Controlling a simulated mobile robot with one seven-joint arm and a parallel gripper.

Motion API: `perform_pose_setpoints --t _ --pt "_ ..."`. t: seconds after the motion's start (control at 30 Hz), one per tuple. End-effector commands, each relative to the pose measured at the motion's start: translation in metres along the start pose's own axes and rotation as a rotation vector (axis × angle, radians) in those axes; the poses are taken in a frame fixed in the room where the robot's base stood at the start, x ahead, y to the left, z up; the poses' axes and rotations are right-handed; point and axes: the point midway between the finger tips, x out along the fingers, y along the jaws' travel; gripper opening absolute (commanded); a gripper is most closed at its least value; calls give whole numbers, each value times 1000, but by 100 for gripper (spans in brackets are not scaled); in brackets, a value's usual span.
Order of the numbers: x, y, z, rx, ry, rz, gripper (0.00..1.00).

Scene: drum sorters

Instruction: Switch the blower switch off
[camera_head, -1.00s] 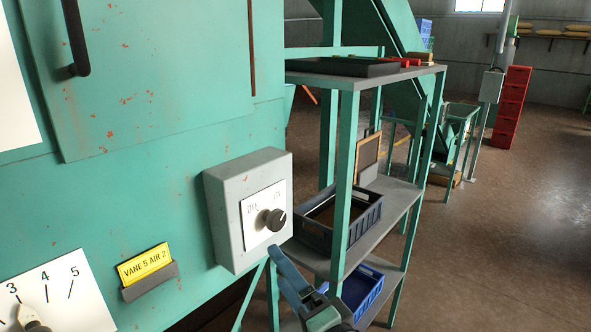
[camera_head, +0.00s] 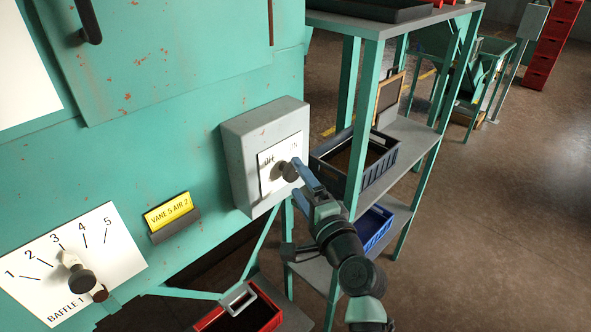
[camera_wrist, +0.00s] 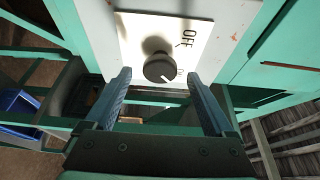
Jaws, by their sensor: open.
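The blower switch is a dark round knob (camera_head: 290,172) on a white plate on the front of a grey box (camera_head: 238,165). In the wrist view the knob (camera_wrist: 159,67) has a white mark pointing to the lower right, towards a label partly hidden by the knob. The label OFF is readable at the upper right of it. My gripper (camera_head: 298,181) is open in front of the plate. In the wrist view my gripper (camera_wrist: 160,76) has one blue finger on each side of the knob, with gaps showing; I cannot tell how deep the fingertips reach.
The grey box is on a green machine wall (camera_head: 150,130). A yellow label VANE 5 AIR 2 (camera_head: 168,212) and a numbered baffle dial (camera_head: 80,279) are to its left. A green shelf rack (camera_head: 420,146) with bins stands close on the right. A red crate (camera_head: 240,308) lies below.

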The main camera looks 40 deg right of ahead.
Motion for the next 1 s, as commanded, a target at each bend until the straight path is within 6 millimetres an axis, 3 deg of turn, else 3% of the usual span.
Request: perform_pose_setpoints --t 0.2,0.6,1.0 --pt "20 -1 0 0 0 -2 88" --pt "25 0 0 0 0 -1 86" --pt "24 0 0 0 0 -1 14"
